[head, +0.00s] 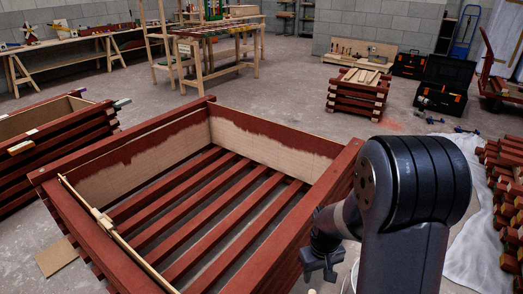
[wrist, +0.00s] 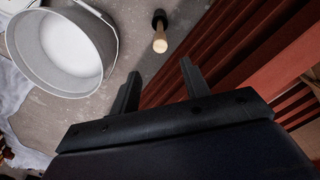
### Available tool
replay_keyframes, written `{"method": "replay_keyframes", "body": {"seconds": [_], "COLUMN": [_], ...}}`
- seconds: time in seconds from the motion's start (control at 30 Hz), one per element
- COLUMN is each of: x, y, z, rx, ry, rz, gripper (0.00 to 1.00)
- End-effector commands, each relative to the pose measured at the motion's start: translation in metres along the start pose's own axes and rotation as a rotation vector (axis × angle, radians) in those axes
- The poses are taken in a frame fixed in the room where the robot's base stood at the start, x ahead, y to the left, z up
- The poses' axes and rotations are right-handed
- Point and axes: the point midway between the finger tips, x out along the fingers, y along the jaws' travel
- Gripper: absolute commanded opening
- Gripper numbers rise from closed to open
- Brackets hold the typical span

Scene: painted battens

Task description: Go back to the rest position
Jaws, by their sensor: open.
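My gripper (wrist: 158,92) shows in the wrist view with its two fingers spread apart and nothing between them. In the head view my gripper (head: 322,264) hangs at the near right, beside the right side of a large red-painted batten frame (head: 290,132). The frame also shows in the wrist view (wrist: 235,55), to the right of the fingers. My arm hides part of the frame's right side and the floor behind it.
A bucket with white contents (wrist: 112,62) stands on the floor, and a wooden-handled tool (wrist: 160,38) lies near it. A stack of red battens (head: 500,200) lies right on a white sheet (head: 462,255). Another red stack (head: 40,135) stands left. Open floor (head: 290,75) lies beyond the frame.

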Motion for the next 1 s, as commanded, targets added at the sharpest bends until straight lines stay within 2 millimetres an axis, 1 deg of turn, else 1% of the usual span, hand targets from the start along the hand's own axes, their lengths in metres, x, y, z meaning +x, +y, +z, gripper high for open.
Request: {"method": "replay_keyframes", "body": {"seconds": [0.03,0.1,0.13,1.0], "x": [-0.016,-0.030,-0.034,-0.106], "y": [0.000,0.000,0.000,0.005], "z": [-0.001,-0.001,-0.001,-0.015], "rx": [0.000,0.000,0.001,0.089], "ry": [0.003,0.003,0.002,0.055], "rz": [0.001,0.001,0.001,0.024], "gripper": [0.44,0.44,0.44,0.44]}}
